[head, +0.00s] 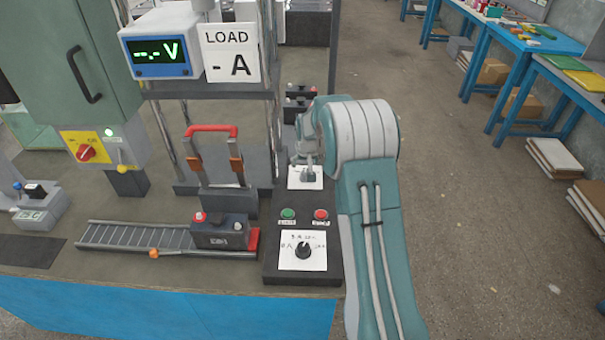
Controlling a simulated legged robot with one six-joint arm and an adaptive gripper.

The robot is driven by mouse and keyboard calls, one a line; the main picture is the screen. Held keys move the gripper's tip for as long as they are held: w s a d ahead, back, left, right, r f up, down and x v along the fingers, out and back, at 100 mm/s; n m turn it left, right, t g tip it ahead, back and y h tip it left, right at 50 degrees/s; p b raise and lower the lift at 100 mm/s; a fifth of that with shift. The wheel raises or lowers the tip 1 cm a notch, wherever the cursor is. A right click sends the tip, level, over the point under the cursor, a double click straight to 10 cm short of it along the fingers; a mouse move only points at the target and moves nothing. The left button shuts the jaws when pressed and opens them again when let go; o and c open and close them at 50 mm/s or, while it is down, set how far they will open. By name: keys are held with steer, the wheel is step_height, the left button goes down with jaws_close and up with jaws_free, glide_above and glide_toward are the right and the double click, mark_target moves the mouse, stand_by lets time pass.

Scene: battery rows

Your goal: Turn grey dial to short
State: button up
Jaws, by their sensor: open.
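My teal arm reaches in from the lower right. My gripper (308,172) points down over a white plate (295,184) on the dark control box, behind the green and red buttons. The gripper is small here and partly hidden by my arm. It is open. A grey dial cannot be told apart from the fingertips at that plate, so I cannot tell whether they touch one. A black dial (303,250) with a pointer sits on the nearer white label plate (288,262) of the same box. The lettering around it is too small to read surely.
A green button (288,213) and a red button (320,214) sit between the plates. Left are a roller track (140,237) with a dark battery block (222,236), a red-handled frame (212,130), and a meter (158,50) reading "--.- V" beside a LOAD sign (230,52).

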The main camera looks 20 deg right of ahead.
mark_target(305, 173)
steer(key=x, duration=0.5)
steer(key=d+x, duration=0.1)
steer(key=x, duration=0.1)
steer(key=shift+f, duration=0.15)
steer(key=shift+w+f, duration=0.2)
steer(key=shift+f, duration=0.1)
steer(key=shift+a+f, duration=0.15)
steer(key=shift+a, duration=0.1)
steer(key=shift+c, duration=0.2)
